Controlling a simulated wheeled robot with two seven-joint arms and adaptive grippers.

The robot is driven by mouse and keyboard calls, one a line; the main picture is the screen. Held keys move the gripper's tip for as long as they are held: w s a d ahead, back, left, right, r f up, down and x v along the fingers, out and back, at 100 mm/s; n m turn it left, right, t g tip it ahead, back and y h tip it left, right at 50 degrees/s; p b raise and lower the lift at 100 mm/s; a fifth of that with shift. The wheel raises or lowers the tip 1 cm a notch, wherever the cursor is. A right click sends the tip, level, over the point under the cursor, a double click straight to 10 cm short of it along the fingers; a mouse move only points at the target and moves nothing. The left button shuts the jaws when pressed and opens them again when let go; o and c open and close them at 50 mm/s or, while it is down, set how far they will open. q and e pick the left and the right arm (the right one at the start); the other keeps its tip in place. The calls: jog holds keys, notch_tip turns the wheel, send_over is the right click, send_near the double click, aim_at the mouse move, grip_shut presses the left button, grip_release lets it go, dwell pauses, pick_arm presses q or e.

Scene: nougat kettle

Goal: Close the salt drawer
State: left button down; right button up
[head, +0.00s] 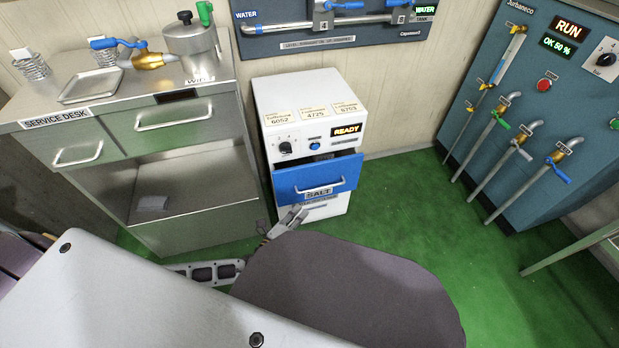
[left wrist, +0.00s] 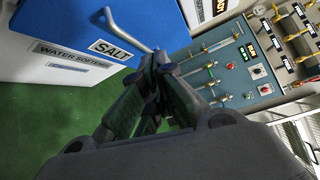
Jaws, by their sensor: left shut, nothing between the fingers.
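The salt drawer (head: 317,177) is a blue front labelled SALT with a pale bar handle, in the white water softener cabinet (head: 308,98). It stands out from the cabinet, with a dark gap above its front. My left gripper (head: 292,214) is just below and left of the drawer front in the head view, shut and empty. In the left wrist view, the shut fingers (left wrist: 160,65) are close to the end of the drawer handle (left wrist: 125,38); I cannot tell whether they touch. The blue drawer front (left wrist: 75,25) fills the upper left there. My right gripper is not in view.
A steel service desk (head: 185,120) stands left of the cabinet, with a tray, a pot and a blue-handled valve on top. A teal panel (head: 540,110) with several pipes and levers stands at the right. Green floor (head: 430,225) is clear between.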

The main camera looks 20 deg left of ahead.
pick_arm(q)
notch_tip(320, 180, up, 3)
jog(key=n+t, duration=0.1)
jog(key=n, duration=0.2)
jog(key=shift+a+y, duration=0.1)
jog(key=shift+y, duration=0.2)
jog(key=shift+w, duration=0.1)
jog(key=shift+w, duration=0.1)
jog(key=b, duration=0.3)
send_near(317, 168)
jog(key=w+d, duration=0.2)
jog(key=w, duration=0.1)
jog(key=shift+w+a+f+n, duration=0.25)
jog(key=shift+w+a+n, duration=0.05)
jog(key=shift+w+a, duration=0.3)
jog(key=shift+w, duration=0.1)
